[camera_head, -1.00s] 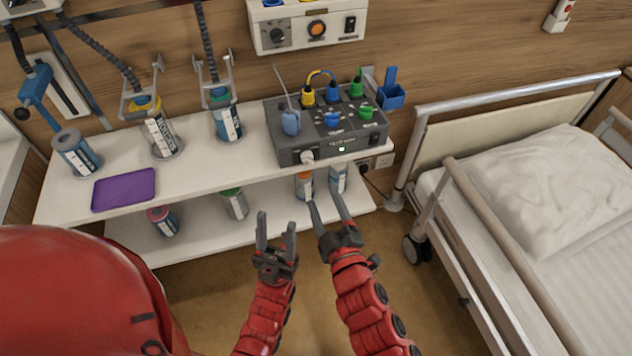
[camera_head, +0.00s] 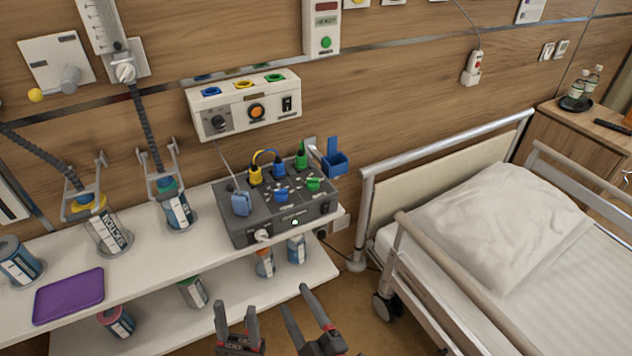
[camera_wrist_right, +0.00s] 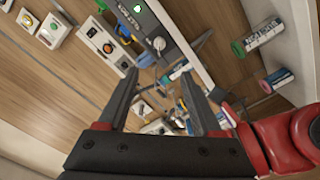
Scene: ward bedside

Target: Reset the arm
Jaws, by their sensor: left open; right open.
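My left gripper (camera_head: 237,322) is at the bottom edge of the head view, its two dark fingers apart and empty. My right gripper (camera_head: 302,308) is just to the right of it, also open with nothing between its fingers. Both are in front of the lower shelf (camera_head: 225,308) and touch nothing that I can see. In the right wrist view the right gripper's fingers (camera_wrist_right: 160,100) stand wide apart, with only background between them. Most of both arms is out of the head view.
A grey device (camera_head: 272,213) with coloured plugs stands on the upper shelf (camera_head: 150,262). A purple tray (camera_head: 68,296) and several canisters are to its left. A bed (camera_head: 500,240) with rails stands at right. A white wall panel (camera_head: 243,106) is above the device.

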